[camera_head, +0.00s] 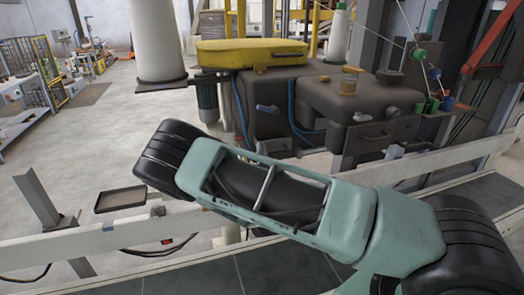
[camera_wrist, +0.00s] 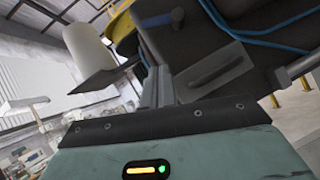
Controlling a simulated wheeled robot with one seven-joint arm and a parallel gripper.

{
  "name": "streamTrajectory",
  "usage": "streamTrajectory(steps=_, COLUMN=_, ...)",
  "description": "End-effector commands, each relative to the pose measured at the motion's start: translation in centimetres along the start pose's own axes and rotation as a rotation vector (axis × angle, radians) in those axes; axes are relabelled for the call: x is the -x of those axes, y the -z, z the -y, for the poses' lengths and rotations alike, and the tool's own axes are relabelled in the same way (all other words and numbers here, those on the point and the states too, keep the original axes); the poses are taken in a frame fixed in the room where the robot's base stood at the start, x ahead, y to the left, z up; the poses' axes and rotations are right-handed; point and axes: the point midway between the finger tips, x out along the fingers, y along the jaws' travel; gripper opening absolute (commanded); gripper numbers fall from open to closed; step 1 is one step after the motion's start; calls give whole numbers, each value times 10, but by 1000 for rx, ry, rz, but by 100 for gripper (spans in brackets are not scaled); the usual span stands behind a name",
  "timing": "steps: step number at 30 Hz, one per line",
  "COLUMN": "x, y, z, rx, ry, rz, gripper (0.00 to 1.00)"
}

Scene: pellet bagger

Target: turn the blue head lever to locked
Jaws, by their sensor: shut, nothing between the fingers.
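The dark bagger head (camera_head: 300,88) stands beyond my arm in the head view. A small blue-grey lever (camera_head: 267,107) sticks out on its front, between blue cables; it looks like the blue head lever. A blue bar, probably the same lever, shows near the top of the wrist view (camera_wrist: 160,19). It lies roughly level across the dark face; I cannot read any locked mark. My gripper (camera_wrist: 158,75) points toward the machine with its grey fingers together and empty, apart from the lever in the picture. The head view does not show my gripper.
A yellow cover (camera_head: 250,53) sits on top of the machine. A dark handle plate (camera_wrist: 214,70) is just right of my fingers in the wrist view. A pale rail (camera_head: 110,237) runs across the front. Green and blue knobs (camera_head: 447,103) stand at the right.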

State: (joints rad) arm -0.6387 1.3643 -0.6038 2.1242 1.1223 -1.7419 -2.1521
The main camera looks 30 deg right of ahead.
Motion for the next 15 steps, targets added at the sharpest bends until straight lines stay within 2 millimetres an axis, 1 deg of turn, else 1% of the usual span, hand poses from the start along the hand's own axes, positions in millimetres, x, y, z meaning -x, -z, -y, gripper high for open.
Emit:
streamTrajectory(steps=1, x=-15, y=-5, z=-1, rx=-2, ry=1, rz=5, gripper=0)
streamTrajectory(steps=9, x=-68, y=-6, z=-1, rx=0, ry=1, rz=3, gripper=0)
streamTrajectory(steps=12, x=-78, y=-19, z=-1, rx=1, ry=1, rz=1, gripper=0)
streamTrajectory(steps=15, x=-85, y=-25, z=-1, rx=1, ry=1, rz=1, gripper=0)
